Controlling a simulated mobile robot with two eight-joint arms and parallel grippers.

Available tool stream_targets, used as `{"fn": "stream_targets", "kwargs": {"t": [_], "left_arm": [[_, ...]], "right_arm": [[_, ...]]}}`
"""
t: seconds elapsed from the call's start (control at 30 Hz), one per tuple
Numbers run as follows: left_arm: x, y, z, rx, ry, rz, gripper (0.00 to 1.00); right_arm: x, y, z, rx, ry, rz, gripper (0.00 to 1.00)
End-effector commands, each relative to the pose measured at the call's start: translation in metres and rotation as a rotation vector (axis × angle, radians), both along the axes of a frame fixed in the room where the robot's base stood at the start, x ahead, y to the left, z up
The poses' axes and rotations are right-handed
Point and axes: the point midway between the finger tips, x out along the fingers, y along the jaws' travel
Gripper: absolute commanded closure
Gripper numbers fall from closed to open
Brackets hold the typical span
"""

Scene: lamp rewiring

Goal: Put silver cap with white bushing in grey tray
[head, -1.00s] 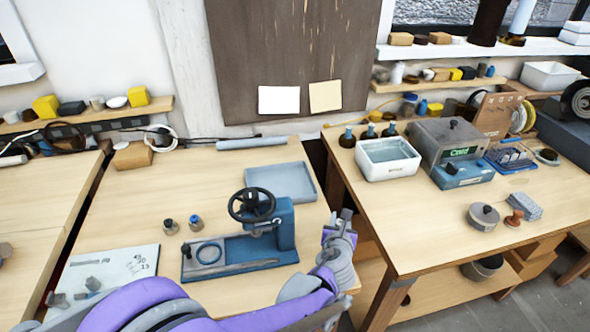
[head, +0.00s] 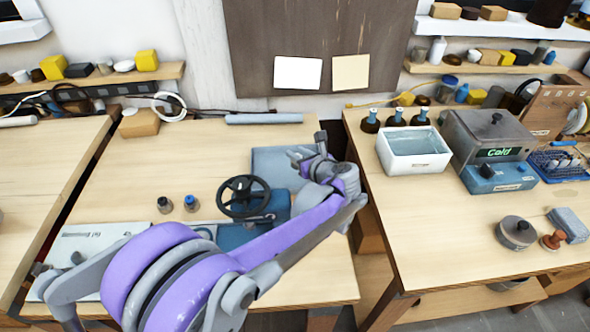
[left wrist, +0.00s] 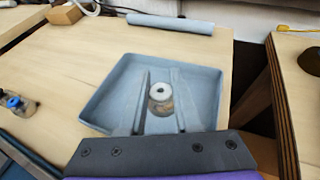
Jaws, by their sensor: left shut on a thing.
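In the left wrist view, a silver cap with a white bushing (left wrist: 160,97) sits upright between the two fingers of my left gripper (left wrist: 160,104), which is shut on it. It appears over the middle of the grey tray (left wrist: 102,103); whether its base touches the tray floor I cannot tell. In the head view, my left gripper (head: 298,155) is over the grey tray (head: 268,168), and my arm hides much of the tray. The cap cannot be made out there. My right gripper is not in view.
Two small caps, one dark-topped (head: 164,205) and one blue-topped (head: 191,203), stand left of the blue press with a black handwheel (head: 243,197). A grey-blue roll (head: 264,118) lies behind the tray. A gap separates this table from the right-hand one with the white basin (head: 440,163).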

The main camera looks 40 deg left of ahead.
Motion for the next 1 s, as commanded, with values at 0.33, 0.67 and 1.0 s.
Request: {"fn": "stream_targets", "kwargs": {"t": [0.33,0.67,1.0], "left_arm": [[0.001,0.000,-0.044,0.000,0.000,-0.002,1.00],[0.000,-0.001,-0.055,0.000,0.000,-0.003,1.00],[0.000,-0.001,-0.057,-0.001,0.000,-0.003,0.39]], "right_arm": [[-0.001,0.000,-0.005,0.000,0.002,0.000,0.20],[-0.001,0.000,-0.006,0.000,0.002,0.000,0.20],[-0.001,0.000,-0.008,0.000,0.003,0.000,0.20]]}}
